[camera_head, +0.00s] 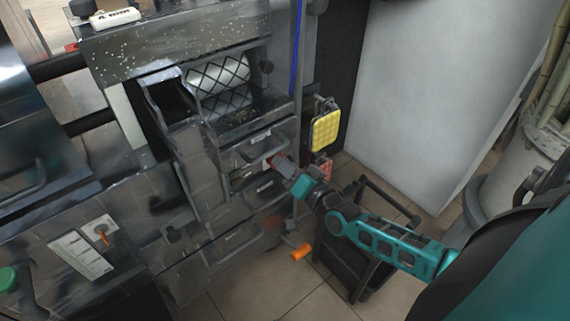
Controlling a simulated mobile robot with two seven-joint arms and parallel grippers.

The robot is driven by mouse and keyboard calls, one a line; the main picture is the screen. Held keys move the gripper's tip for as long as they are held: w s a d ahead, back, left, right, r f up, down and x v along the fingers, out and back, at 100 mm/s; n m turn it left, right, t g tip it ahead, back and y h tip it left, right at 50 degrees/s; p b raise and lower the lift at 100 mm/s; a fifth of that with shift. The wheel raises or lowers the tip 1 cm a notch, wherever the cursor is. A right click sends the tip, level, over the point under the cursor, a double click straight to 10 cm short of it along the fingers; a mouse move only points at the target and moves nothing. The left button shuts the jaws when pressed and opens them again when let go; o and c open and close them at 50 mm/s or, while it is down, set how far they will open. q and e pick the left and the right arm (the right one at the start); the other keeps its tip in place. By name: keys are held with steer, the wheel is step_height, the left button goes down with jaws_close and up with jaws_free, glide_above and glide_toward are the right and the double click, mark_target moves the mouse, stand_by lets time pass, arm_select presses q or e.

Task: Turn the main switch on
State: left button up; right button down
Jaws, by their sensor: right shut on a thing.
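My right gripper (276,166) reaches in from the right on its teal arm. It is at the front of the metal press machine (140,52), beside the upper drawer-like panel (258,143) with a grey handle. Its fingers are shut on a small red part at that panel, mostly hidden by the fingers. I cannot tell for sure if this red part is the main switch or which position it is in. My left gripper is not in view.
A yellow pad (325,131) hangs right of the machine. A dark stool-like frame (352,270) stands under my right arm. An orange cylinder (301,252) shows beside the machine's lower edge. A white bin (525,160) holding canes is at the right. Tiled floor shows at bottom centre.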

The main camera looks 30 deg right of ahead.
steer(key=m, duration=0.4)
steer(key=shift+f+m, duration=0.1)
steer(key=shift+m, duration=0.2)
steer(key=shift+m+b, duration=0.45)
steer(key=shift+m, duration=1.85)
steer(key=c, duration=1.1)
jaws_free()
steer(key=shift+s, duration=0.1)
